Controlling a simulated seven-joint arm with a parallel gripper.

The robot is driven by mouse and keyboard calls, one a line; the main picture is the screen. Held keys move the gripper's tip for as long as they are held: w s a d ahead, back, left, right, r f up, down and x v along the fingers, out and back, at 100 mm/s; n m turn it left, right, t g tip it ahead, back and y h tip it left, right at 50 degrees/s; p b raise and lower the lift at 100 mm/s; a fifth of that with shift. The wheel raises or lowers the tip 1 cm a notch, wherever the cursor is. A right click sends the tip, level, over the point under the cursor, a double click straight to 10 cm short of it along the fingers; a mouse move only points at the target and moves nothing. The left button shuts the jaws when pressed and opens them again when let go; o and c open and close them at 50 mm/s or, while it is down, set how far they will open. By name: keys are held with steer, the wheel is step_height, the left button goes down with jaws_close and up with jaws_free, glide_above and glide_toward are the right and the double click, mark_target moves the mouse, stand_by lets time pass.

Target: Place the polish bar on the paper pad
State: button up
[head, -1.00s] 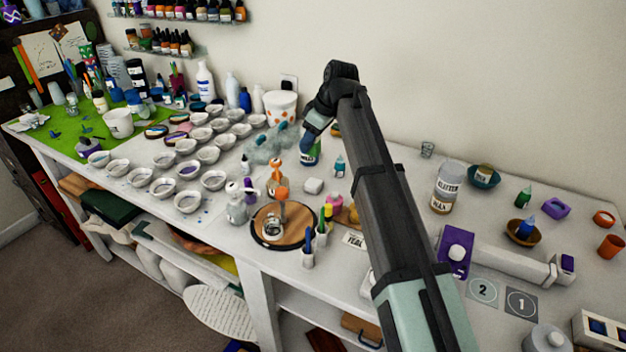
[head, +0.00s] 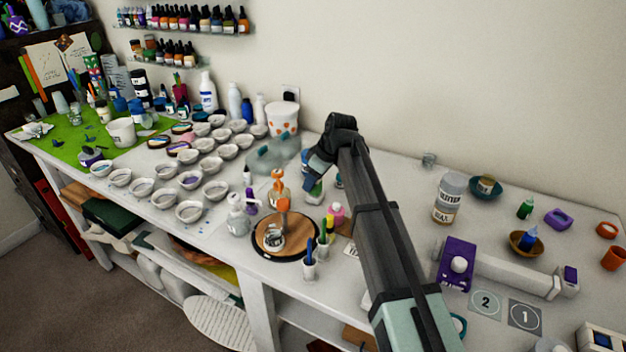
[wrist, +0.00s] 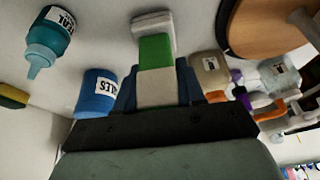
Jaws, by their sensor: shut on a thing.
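My gripper (wrist: 157,84) is shut on the polish bar (wrist: 155,52), a block with a green part and a pale part, seen between the two dark blue fingers in the wrist view. In the head view, the bar (head: 313,188) hangs below my gripper (head: 311,177). A small white block-like thing, which looks like the paper pad (wrist: 152,21), shows just past the bar's green end in the wrist view. In the head view the bar and gripper mostly hide the pad. I cannot tell whether bar and pad touch.
A blue bottle (wrist: 96,94) and a teal bottle (wrist: 47,42) stand on one side. A round wooden board (head: 284,233), a pink bottle (head: 338,214) and pen holders are close by. White cups crowd the left.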

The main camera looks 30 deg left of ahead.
steer(key=shift+f, duration=0.1)
steer(key=o, duration=1.1)
steer(key=v, duration=1.2)
